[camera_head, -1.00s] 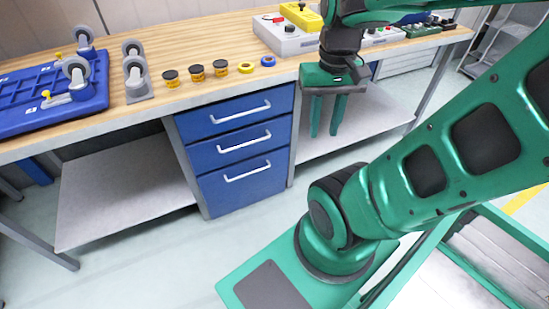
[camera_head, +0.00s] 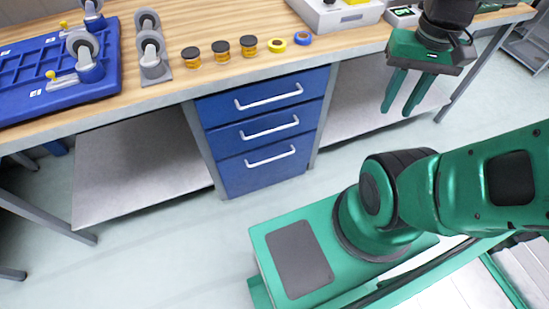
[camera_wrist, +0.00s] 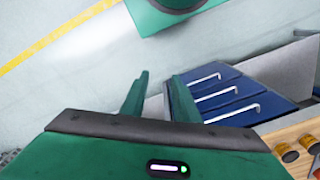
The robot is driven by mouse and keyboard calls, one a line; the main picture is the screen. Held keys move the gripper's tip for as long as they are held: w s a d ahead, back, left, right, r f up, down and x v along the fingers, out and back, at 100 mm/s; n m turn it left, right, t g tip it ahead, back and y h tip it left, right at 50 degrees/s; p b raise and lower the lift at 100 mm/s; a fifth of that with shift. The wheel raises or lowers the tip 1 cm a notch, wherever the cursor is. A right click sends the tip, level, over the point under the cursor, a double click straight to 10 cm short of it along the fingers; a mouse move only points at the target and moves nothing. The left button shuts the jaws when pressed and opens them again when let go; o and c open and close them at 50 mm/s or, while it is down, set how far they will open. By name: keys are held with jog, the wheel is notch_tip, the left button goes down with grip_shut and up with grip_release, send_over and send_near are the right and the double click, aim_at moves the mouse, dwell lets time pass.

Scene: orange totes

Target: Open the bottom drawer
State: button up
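The blue drawer unit under the workbench has three stacked drawers with pale bar handles. The bottom drawer (camera_head: 265,175) is the tallest and is closed, flush with the two above. Its handle (camera_head: 270,157) is in plain view. In the wrist view the bottom drawer's handle (camera_wrist: 205,79) is the uppermost in the picture. My gripper (camera_head: 396,112) hangs right of the drawer unit, fingers pointing down, apart from it. Its fingers are spread and empty, also in the wrist view (camera_wrist: 160,75), where one finger overlaps the unit's edge.
The wooden benchtop (camera_head: 180,88) above the drawers carries a blue tray (camera_head: 60,85), grey casters (camera_head: 152,55), small jars (camera_head: 221,50) and a light box (camera_head: 335,14). Lower shelves (camera_head: 140,170) flank the unit. The floor in front of the drawers is clear up to my base.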

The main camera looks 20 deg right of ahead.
jog(key=w+d+f+g, duration=0.1)
jog(key=w+d+f, duration=0.15)
jog(key=w, duration=0.25)
jog(key=w+d+f+g, duration=0.1)
jog(key=w+d+f, duration=0.15)
jog(key=w, duration=0.35)
jog(key=w+d+f+n+g+y, duration=0.1)
jog(key=w+f+y, duration=0.1)
jog(key=w+f, duration=0.35)
jog(key=w+d+f+y, duration=0.1)
jog(key=w+f+y, duration=0.1)
jog(key=f, duration=0.7)
jog(key=m+t+y, duration=0.5)
jog(key=t+y, duration=0.3)
jog(key=y, duration=0.3)
send_near(276, 158)
jog(key=x, duration=1)
jog(key=shift+w+d+f, duration=0.15)
jog(key=shift+w+f, duration=0.15)
